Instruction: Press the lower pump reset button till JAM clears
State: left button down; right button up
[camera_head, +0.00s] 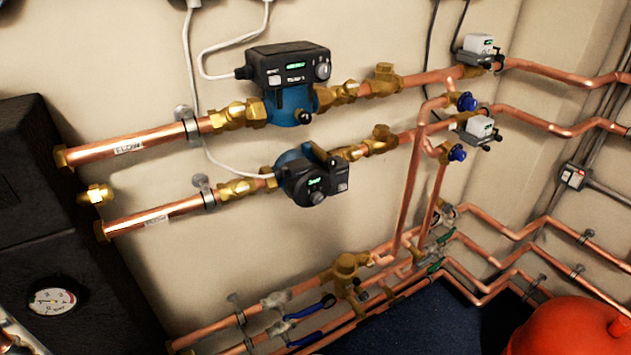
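The lower pump (290,158) has a blue body and a dark control box (326,192), set in the lower copper line on the wall. The box is turned at an angle, with a small lit green display (315,181), a round knob (317,197) and a small pale patch (342,187) at its right that may be the reset button. The display's wording is too small to read. The upper pump (287,100) sits above it, with a dark box and a green display (295,65).
Copper pipes with brass valves run above, below and right of the pumps. A black cabinet (40,220) with a round gauge (52,301) stands at left. A red vessel (570,328) is at lower right.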

grip_shut()
dwell(1.6)
